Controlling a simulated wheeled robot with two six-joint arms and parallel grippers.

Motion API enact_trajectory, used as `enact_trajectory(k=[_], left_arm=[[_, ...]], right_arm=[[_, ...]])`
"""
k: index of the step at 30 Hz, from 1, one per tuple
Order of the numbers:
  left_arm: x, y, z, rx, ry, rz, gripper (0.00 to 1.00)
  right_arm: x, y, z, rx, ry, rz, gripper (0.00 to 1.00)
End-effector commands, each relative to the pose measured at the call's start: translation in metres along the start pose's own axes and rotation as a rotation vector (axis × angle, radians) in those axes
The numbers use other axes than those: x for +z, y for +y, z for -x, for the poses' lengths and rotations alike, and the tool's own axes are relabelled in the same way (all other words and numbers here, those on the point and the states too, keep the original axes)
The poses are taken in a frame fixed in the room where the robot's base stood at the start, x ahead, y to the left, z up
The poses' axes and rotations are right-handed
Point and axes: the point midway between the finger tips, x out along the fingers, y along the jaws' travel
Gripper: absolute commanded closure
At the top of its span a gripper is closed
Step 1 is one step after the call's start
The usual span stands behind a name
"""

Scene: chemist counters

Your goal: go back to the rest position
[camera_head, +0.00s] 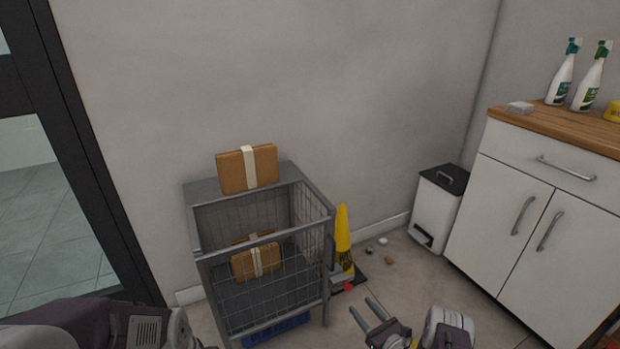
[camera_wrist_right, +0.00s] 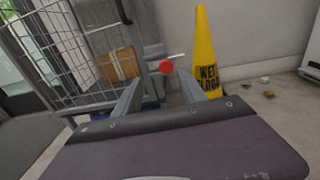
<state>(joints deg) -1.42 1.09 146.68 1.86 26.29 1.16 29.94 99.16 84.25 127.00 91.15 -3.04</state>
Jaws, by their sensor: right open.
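My right gripper (camera_head: 363,313) is low at the bottom of the head view, right of the wire cage trolley (camera_head: 193,221). Its two fingers are apart with nothing held between them. In the right wrist view my right gripper (camera_wrist_right: 157,92) shows its fingers spread in front of the cage and the yellow cone. My left arm comes in at the bottom left of the head view, but its gripper fingers are out of the picture.
One brown parcel (camera_head: 262,170) stands on the cage's top; another (camera_head: 243,267) is inside. A yellow wet-floor cone (camera_head: 342,240) stands close right of the cage, with small debris (camera_head: 383,241) nearby. A white bin (camera_head: 434,212) and a white cabinet (camera_head: 500,215) stand at right.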

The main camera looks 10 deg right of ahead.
Motion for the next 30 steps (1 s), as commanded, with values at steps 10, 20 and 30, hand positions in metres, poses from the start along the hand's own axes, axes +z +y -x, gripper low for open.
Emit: enact_trajectory(k=[10, 20, 30], left_arm=[[-0.002, 0.000, 0.019, 0.000, 0.000, 0.000, 0.64], [-0.003, 0.001, 0.031, 0.000, 0.000, 0.000, 0.64], [-0.009, 0.002, 0.083, 0.000, 0.000, 0.000, 0.64]], right_arm=[[0.128, 0.201, 0.048, 1.066, 0.302, 0.486, 0.52], [0.181, 0.192, 0.193, 1.729, 0.478, 1.465, 0.52], [0.265, 0.154, 0.213, 1.860, 0.421, 2.110, 0.52]])
